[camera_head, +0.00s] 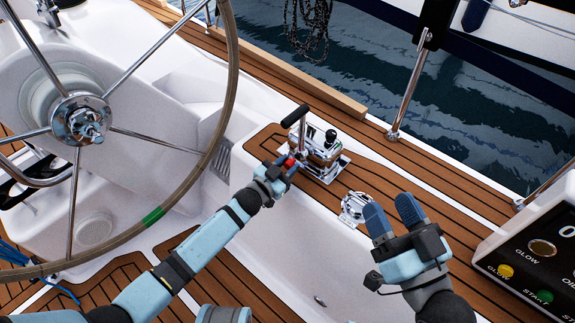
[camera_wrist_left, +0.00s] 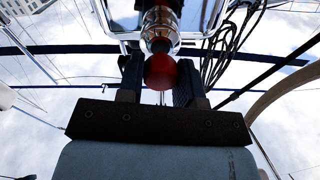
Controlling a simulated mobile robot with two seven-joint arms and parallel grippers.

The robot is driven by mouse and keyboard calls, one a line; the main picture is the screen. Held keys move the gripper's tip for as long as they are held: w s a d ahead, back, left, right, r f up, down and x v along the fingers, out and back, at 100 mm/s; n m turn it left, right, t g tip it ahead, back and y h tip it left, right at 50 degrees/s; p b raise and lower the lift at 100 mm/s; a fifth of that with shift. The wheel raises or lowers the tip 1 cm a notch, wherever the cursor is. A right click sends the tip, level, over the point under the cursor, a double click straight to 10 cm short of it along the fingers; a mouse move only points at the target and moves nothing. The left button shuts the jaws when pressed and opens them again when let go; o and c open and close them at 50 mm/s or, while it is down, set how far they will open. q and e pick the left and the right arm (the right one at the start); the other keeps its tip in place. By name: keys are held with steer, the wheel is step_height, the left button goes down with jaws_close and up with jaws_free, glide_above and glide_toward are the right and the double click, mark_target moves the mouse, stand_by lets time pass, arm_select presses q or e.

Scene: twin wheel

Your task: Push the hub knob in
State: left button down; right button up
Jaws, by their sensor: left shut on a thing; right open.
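The hub knob (camera_head: 289,162) is a small red ball on the side of a chrome throttle control (camera_head: 322,158), which stands on the teak side deck. In the left wrist view the red knob (camera_wrist_left: 160,72) sits between the two dark fingers, just in front of the chrome hub (camera_wrist_left: 160,28). My left gripper (camera_head: 283,168) is shut on the knob, with its fingers on either side. Whether the knob is in or out is hard to tell. My right gripper (camera_head: 391,208) is open and empty, to the right and nearer the camera.
The control's chrome lever with a black handle (camera_head: 295,115) rises above the hub. A large steering wheel (camera_head: 228,70) fills the left. A round chrome fitting (camera_head: 354,208) lies near my right gripper. An engine panel (camera_head: 535,250) stands at the right edge.

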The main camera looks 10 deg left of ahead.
arm_select(q)
steer(key=shift+x, duration=0.9)
steer(key=c, duration=0.8)
jaws_free()
arm_select(e)
steer(key=shift+r, duration=0.1)
arm_select(q)
steer(key=shift+s+a+p, duration=0.25)
steer(key=shift+s+p, duration=0.1)
steer(key=shift+p+v, duration=1.65)
steer(key=shift+v, duration=4.8)
arm_select(e)
step_height(320, 180, down, 7)
steer(key=d+g+h, duration=0.2)
steer(key=g, duration=0.1)
steer(key=shift+d+h, duration=0.2)
steer(key=shift+h, duration=0.2)
steer(key=shift+r, duration=0.1)
arm_select(q)
steer(key=shift+f, duration=0.1)
arm_select(e)
steer(key=shift+r, duration=0.1)
